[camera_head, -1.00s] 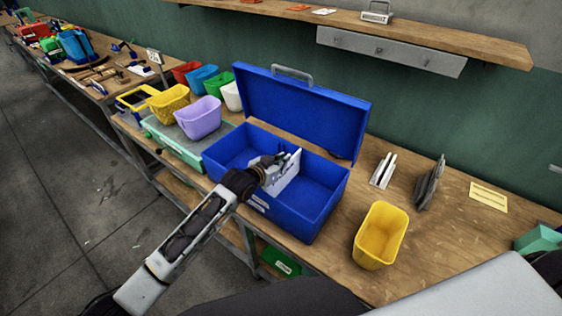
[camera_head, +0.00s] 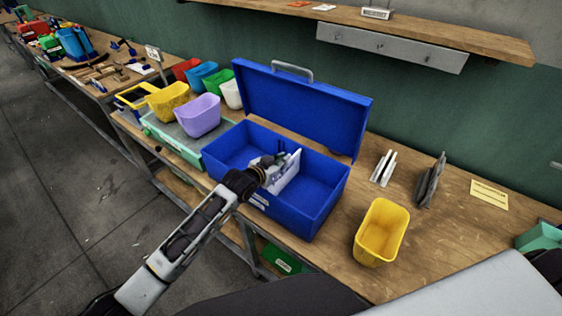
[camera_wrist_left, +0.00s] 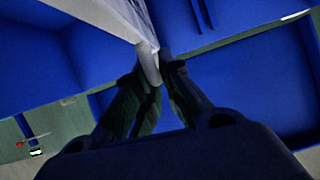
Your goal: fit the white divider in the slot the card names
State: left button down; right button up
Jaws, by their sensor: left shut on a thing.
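The white divider (camera_head: 286,172) stands roughly upright inside the open blue toolbox (camera_head: 320,230), near the middle of its length. My left gripper (camera_head: 278,162) is shut on the divider's upper part. In the left wrist view the white divider (camera_wrist_left: 112,16) runs up from between my left fingertips (camera_wrist_left: 158,68), with blue box walls around it. Whether its lower edge sits in a slot is hidden. A pale yellow card (camera_head: 489,195) lies on the bench at the right; its writing is too small to read. My right gripper is not in view.
The toolbox lid (camera_head: 300,105) stands open behind. A yellow bin (camera_head: 381,232), a rack with white plates (camera_head: 383,168) and grey plates (camera_head: 430,180) stand to the right. Several coloured bins, including a lilac one (camera_head: 197,117), stand left. Bare bench lies around the card.

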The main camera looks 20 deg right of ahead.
pick_arm(q)
jog(key=shift+f, duration=0.4)
jog(key=c, duration=1.5)
grip_release()
jog(key=shift+s+a, duration=0.15)
jog(key=shift+v, duration=5.85)
